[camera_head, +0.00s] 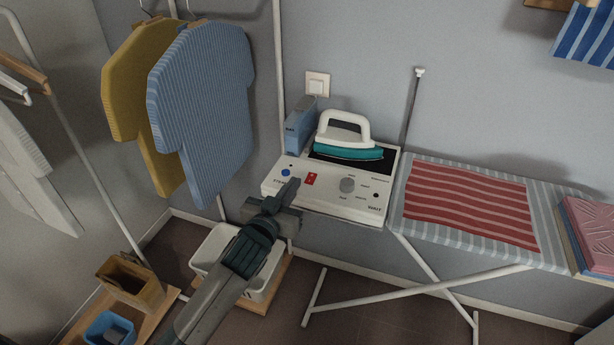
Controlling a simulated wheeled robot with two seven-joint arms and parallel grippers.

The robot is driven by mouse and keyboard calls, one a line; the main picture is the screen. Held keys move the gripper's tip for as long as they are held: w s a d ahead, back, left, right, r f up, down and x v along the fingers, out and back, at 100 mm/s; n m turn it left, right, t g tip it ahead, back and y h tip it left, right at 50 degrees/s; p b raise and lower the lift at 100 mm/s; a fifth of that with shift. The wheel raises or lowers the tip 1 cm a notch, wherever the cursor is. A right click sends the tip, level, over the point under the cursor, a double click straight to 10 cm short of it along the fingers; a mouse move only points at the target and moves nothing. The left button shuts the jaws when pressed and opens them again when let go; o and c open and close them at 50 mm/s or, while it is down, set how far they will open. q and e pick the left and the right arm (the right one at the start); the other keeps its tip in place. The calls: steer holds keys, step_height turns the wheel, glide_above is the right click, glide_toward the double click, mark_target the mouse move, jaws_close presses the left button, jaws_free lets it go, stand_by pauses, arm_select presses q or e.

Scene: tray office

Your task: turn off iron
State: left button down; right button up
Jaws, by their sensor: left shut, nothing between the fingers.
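The iron (346,136), white with a teal base, rests on the dark pad on top of a white control station (330,205). The station's front panel has a red switch (311,179), a grey knob (347,185) and a blue button (286,173). My left gripper (291,187) is shut and empty. Its tip is just left of the red switch, in front of the panel; whether it touches the panel I cannot tell. The switch's position is too small to read. My right gripper is not in view.
An ironing board (412,228) with a red striped cloth (470,205) stands right of the station. A blue box (299,131) is beside the iron. Shirts (205,110) hang at the left. A white bin (272,266) and a brown box (130,281) are below.

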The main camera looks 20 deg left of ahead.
arm_select(q)
steer(key=w, duration=0.2)
steer(key=p, duration=0.3)
glide_above(306, 182)
steer(key=shift+s+d+f, duration=0.1)
steer(key=shift+s+f, duration=0.2)
steer(key=shift+f, duration=0.2)
step_height(306, 182, down, 3)
steer(key=shift+w+r, duration=0.15)
steer(key=shift+r, duration=0.05)
steer(key=shift+f, duration=0.85)
steer(key=shift+p, duration=0.3)
steer(key=shift+w+r+p, duration=0.1)
steer(key=shift+r+p, duration=0.1)
steer(key=shift+p, duration=0.45)
steer(key=shift+f+g, duration=0.3)
